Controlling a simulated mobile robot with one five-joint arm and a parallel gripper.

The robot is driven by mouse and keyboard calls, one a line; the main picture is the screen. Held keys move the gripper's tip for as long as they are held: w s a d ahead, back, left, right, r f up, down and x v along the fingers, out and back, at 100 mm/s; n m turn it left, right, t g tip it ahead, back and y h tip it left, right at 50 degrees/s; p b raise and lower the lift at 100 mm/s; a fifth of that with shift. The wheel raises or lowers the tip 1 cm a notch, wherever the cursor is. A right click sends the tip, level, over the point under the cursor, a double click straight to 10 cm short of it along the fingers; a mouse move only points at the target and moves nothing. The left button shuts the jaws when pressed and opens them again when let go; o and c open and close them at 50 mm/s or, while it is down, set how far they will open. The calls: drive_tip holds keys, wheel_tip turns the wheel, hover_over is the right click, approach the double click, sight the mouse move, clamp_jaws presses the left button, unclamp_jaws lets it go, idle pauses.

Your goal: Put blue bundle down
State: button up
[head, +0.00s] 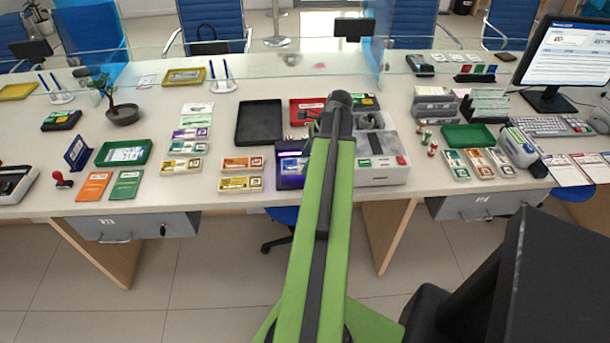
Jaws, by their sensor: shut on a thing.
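My green arm reaches up over the middle of the counter (218,120), and its dark upper end stands in front of the things there. My gripper does not show; it is hidden behind the arm. I cannot make out a blue bundle or what the gripper holds. A dark blue-purple box (291,172) stands at the counter's front edge, just left of the arm and partly covered by it. Left of it lie an orange-banded bundle (242,164) and a yellow-banded bundle (240,184), with several other banded bundles (182,165) further left.
A black tray (259,122) looks empty behind the bundles. A red tray (300,108) is partly hidden by the arm. A grey machine (381,172) stands right of the arm. A glass screen runs along the back. Bare counter shows between the bundles and the green tray (124,152).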

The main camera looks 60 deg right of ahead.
drive_tip(key=shift+w+f, duration=0.1)
drive_tip(key=shift+w, duration=0.1)
wheel_tip(320, 180, down, 4)
drive_tip(key=b, duration=0.4)
drive_tip(key=shift+s+f, duration=0.1)
drive_tip(key=shift+f, duration=0.1)
drive_tip(key=o, duration=1.4)
drive_tip(key=shift+r, duration=0.1)
drive_tip(key=shift+o, duration=0.2)
drive_tip(key=shift+r, duration=0.1)
drive_tip(key=shift+r+p, duration=0.25)
drive_tip(key=shift+p, duration=0.05)
drive_tip(key=p+v, duration=1)
drive_tip(key=v, duration=0.1)
drive_tip(key=shift+r+p, duration=0.25)
drive_tip(key=shift+p, duration=0.05)
drive_tip(key=shift+s+d+r, duration=0.1)
drive_tip(key=shift+d+r, duration=0.05)
